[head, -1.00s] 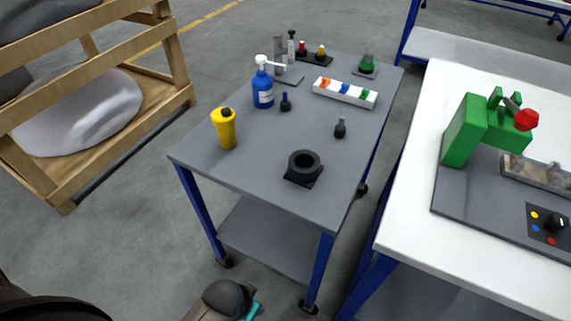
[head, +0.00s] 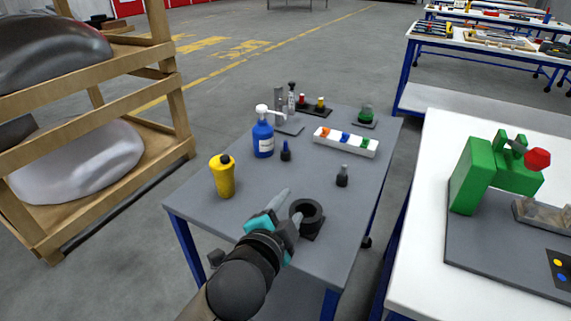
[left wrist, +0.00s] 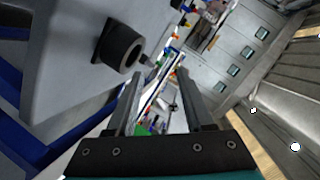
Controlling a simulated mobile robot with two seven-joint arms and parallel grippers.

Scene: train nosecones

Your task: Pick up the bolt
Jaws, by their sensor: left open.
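A small dark upright piece with a grey top (head: 342,178) stands on the right part of the grey table; it looks like the bolt. A similar small piece with a blue top (head: 286,152) stands farther back. My left gripper (head: 290,204) is open and empty over the front of the table, beside the black ring on its square base (head: 308,216). It is to the left of and nearer than the grey-topped piece. In the left wrist view the open fingers (left wrist: 160,76) have the black ring (left wrist: 122,46) to their left. I cannot make out the bolt there. My right gripper is not in view.
A yellow bottle (head: 223,177) and a blue pump bottle (head: 263,138) stand on the table's left side. A white block with coloured parts (head: 345,142) lies behind the grey-topped piece. A white workbench (head: 425,235) is on the right, a wooden rack (head: 165,150) on the left.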

